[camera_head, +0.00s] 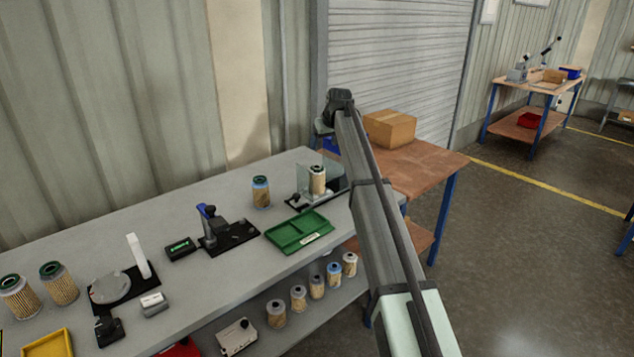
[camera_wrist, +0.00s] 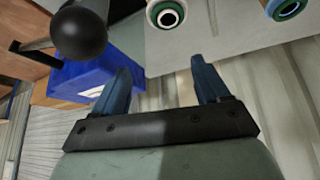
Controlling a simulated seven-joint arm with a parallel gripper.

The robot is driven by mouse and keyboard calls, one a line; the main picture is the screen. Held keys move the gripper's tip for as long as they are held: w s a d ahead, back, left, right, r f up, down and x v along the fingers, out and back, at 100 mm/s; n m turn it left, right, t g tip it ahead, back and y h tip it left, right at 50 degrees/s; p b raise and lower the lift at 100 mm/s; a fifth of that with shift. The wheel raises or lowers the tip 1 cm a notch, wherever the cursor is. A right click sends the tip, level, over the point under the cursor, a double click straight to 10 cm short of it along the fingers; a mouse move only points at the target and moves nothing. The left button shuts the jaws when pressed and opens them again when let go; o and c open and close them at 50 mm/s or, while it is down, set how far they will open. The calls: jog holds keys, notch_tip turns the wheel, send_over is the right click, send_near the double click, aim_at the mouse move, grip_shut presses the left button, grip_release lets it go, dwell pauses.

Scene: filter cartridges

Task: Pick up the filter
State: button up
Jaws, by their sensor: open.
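Several filters are in view, and I cannot tell which one the task means. On the grey bench in the head view, a blue-banded filter (camera_head: 261,193) stands upright, and a tan filter (camera_head: 317,181) stands at a small fixture to its right. Two striped filters (camera_head: 59,284) stand at the left, and several more (camera_head: 317,287) are on the lower shelf. In the wrist view, a pale-rimmed filter (camera_wrist: 154,19) and a blue-green-rimmed filter (camera_wrist: 290,12) are cut by the top edge. My gripper (camera_wrist: 160,75) is open and empty, its blue fingers apart from both filters.
A green tray (camera_head: 318,235), a black press stand (camera_head: 232,236) and a dark plate with a white post (camera_head: 139,262) occupy the bench. A cardboard box (camera_head: 390,128) is on the wooden table. In the wrist view, a blue bin (camera_wrist: 68,83) and black knob (camera_wrist: 80,32) lie left of the fingers.

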aim_at(317, 166)
jog(key=f, duration=0.3)
jog(key=a+f+n+g, duration=0.1)
jog(key=f, duration=0.2)
jog(key=w+a+f+g, duration=0.1)
jog(key=f, duration=0.2)
jog(key=shift+a, duration=0.1)
jog(key=shift+x, duration=2.8)
jog(key=shift+s, duration=0.2)
jog(key=shift+c, duration=0.4)
jog(key=c, duration=0.6)
